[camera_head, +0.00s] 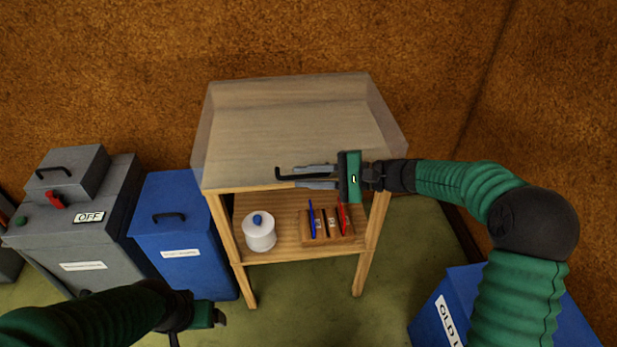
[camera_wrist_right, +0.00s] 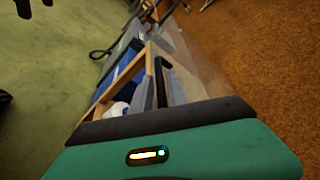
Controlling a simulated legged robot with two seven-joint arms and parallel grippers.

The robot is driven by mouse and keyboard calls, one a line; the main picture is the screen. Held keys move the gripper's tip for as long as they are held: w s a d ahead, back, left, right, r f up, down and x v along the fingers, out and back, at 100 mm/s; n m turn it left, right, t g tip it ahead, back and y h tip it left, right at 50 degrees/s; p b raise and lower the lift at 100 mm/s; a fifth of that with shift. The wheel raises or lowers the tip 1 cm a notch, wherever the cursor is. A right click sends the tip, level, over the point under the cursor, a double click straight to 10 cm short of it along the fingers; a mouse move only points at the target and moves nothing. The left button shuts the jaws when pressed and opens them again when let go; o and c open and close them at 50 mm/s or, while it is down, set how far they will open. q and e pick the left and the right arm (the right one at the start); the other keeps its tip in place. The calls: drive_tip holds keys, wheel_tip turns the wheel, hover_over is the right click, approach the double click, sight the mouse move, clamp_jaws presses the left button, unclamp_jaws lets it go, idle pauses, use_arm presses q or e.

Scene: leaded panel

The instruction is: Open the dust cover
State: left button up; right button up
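A clear dust cover (camera_head: 290,120) sits over the top of a wooden stand, its sloped sides resting down around the tabletop. A thin black handle (camera_head: 283,175) shows at its front edge. My right gripper (camera_head: 312,177) is at this front edge, its two grey fingers apart, one above and one below the handle. In the right wrist view the fingers (camera_wrist_right: 163,88) lie along the front of the stand with a dark bar between them; firm contact cannot be made out. My left gripper (camera_head: 212,316) is low at the left, away from the cover; its fingers are mostly hidden.
The stand's lower shelf (camera_head: 290,254) holds a white lidded jar (camera_head: 259,232) and a wooden rack (camera_head: 327,226) with blue and red tools. A blue bin (camera_head: 180,225) and a grey machine (camera_head: 80,235) marked OFF stand left. Another blue bin (camera_head: 440,320) is at lower right.

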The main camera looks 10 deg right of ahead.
drive_tip(key=shift+a, duration=0.4)
drive_tip(key=shift+c, duration=0.4)
drive_tip(key=shift+d, duration=0.1)
drive_tip(key=shift+c, duration=1.4)
drive_tip(key=shift+d, duration=0.35)
clamp_jaws()
drive_tip(key=shift+f, duration=0.15)
